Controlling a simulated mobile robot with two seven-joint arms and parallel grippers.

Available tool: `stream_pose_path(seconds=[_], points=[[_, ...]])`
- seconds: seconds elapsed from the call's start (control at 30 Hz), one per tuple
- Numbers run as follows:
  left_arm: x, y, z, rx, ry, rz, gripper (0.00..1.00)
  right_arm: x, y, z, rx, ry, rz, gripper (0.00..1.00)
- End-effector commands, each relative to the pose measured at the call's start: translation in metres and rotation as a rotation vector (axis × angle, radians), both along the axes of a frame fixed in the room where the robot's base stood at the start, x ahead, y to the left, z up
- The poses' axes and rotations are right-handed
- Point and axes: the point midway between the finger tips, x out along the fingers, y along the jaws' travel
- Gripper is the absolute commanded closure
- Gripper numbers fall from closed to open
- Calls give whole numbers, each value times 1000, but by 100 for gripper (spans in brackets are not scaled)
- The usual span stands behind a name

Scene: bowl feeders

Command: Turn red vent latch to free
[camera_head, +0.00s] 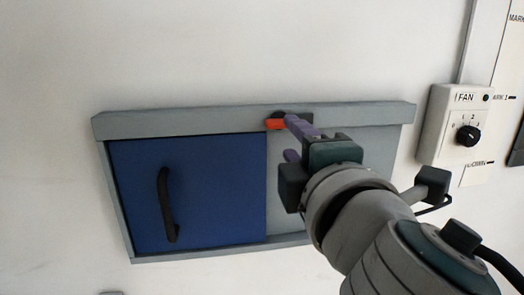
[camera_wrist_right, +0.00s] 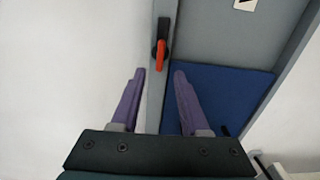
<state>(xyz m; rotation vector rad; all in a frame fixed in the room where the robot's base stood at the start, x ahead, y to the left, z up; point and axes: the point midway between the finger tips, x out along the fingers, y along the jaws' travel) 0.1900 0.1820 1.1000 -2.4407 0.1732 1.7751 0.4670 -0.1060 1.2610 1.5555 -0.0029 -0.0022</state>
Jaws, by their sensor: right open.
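The red vent latch (camera_head: 275,124) sits on a dark mount at the top rail of a grey-framed vent panel, just right of the blue sliding door (camera_head: 215,190). In the right wrist view the red latch (camera_wrist_right: 160,55) hangs from its dark pivot, beyond the fingertips and roughly between them. My right gripper (camera_head: 292,138) is at the latch in the head view and hides part of its mount. In the right wrist view its purple fingers (camera_wrist_right: 160,70) are apart with nothing between them. I cannot tell whether a finger touches the latch. My left gripper is not in view.
The blue door has a black bar handle (camera_head: 166,205). A FAN control box (camera_head: 452,125) with a black knob is on the wall to the right, near my right forearm. A grey top rail (camera_head: 190,122) runs above the door. The wall at left is clear.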

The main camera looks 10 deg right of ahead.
Motion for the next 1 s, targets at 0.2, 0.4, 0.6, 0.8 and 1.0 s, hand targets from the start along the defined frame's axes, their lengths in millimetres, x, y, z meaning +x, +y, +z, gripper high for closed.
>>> stream_pose_path(seconds=[0.2, 0.4, 0.6, 0.8, 1.0], points=[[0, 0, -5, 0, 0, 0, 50, -31, 0, -2, -1, 2, 1, 55], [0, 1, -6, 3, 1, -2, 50, -38, 0, 0, -1, 1, -1, 55], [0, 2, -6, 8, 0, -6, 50, -37, 0, 0, 0, 1, -1, 55], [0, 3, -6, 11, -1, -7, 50, -54, -34, -31, 217, 144, -125, 55], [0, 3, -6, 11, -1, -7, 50, -143, -89, -122, 788, 568, -493, 55]])
